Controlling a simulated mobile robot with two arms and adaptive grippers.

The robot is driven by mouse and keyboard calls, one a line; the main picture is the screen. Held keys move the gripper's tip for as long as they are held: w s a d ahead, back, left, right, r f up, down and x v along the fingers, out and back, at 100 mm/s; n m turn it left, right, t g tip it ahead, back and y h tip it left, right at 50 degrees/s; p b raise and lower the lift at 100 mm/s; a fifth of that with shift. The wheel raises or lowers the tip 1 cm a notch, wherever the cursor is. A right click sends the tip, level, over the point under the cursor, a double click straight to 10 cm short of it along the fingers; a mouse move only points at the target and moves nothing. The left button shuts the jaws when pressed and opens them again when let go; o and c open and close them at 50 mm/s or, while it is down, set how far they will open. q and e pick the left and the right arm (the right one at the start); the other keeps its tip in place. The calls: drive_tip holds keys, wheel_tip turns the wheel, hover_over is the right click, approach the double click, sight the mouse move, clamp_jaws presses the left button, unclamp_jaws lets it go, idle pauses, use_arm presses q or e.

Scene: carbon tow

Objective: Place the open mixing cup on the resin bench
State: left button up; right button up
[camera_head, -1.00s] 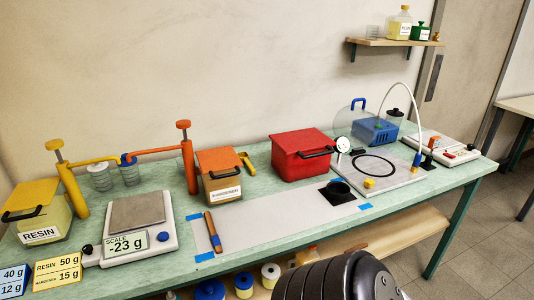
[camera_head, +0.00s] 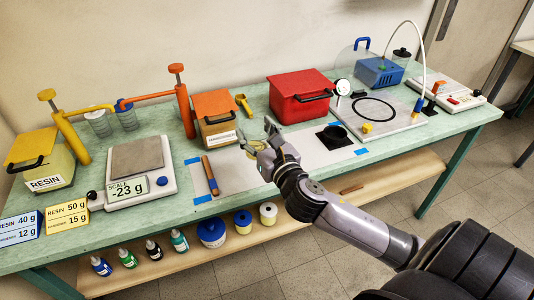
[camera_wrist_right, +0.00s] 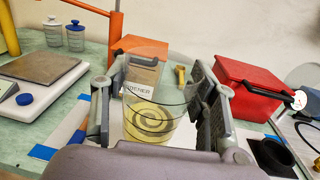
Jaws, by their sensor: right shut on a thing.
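My right gripper (camera_head: 258,137) is shut on a clear open mixing cup (camera_wrist_right: 150,122), which stands between its two fingers in the right wrist view. The cup is see-through, with a yellowish tint and rings low inside it. In the head view the gripper hides most of the cup, over the pale sheet (camera_head: 300,148) on the green resin bench (camera_head: 85,205). I cannot tell whether the cup's base touches the bench. My left gripper is not in view.
The scale (camera_head: 137,170) reads -23 g. The orange hardener box (camera_head: 216,120) and red box (camera_head: 300,92) stand behind the gripper. A wooden-handled tool (camera_head: 210,176) lies to its left, and a black holder (camera_head: 335,136) stands to its right.

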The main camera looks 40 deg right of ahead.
drive_tip(key=w+d+r+h, duration=0.1)
drive_tip(key=w+d+r, duration=0.35)
drive_tip(key=r, duration=0.25)
use_arm(q)
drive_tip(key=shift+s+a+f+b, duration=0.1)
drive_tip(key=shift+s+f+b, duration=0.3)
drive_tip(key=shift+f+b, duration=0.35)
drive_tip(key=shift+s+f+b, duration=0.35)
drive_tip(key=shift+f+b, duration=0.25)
drive_tip(key=shift+b, duration=0.2)
use_arm(e)
drive_tip(key=shift+m, duration=0.5)
drive_tip(key=shift+d+f, duration=0.2)
drive_tip(key=shift+f, duration=2.95)
drive_tip(key=shift+d+f, duration=0.25)
drive_tip(key=shift+f, duration=2.95)
drive_tip(key=shift+d+f, duration=0.2)
drive_tip(key=shift+f, duration=2.95)
drive_tip(key=shift+f, duration=0.2)
drive_tip(key=o, duration=1.3)
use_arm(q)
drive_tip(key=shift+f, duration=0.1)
